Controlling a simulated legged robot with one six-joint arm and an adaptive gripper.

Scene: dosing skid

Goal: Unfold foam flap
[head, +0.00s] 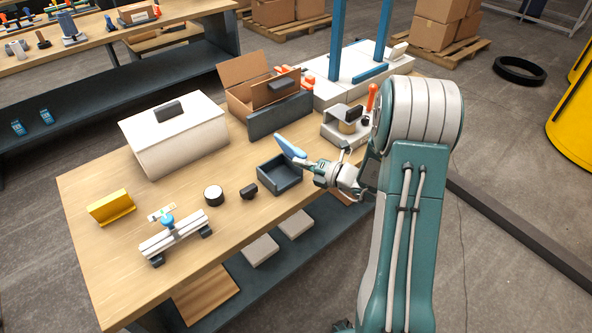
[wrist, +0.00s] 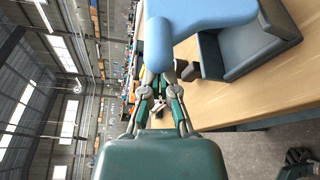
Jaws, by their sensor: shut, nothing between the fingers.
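A light blue piece, which looks like the foam flap (head: 291,147), shows at the tip of my gripper (head: 312,165) in the head view. It is tilted and appears above the far right side of a small dark open tray (head: 270,182). In the wrist view the blue piece (wrist: 200,30) fills the top middle, with a rounded near end just beyond my gripper (wrist: 163,80). The tray (wrist: 272,47) is to its right. My gripper is shut with nothing between its fingers. The blue piece partly hides the fingertips, and I cannot tell whether they touch it.
An open cardboard box (head: 245,78) and a large white case (head: 175,140) stand behind. A grey device with an orange handle (head: 345,128) is close behind my gripper.

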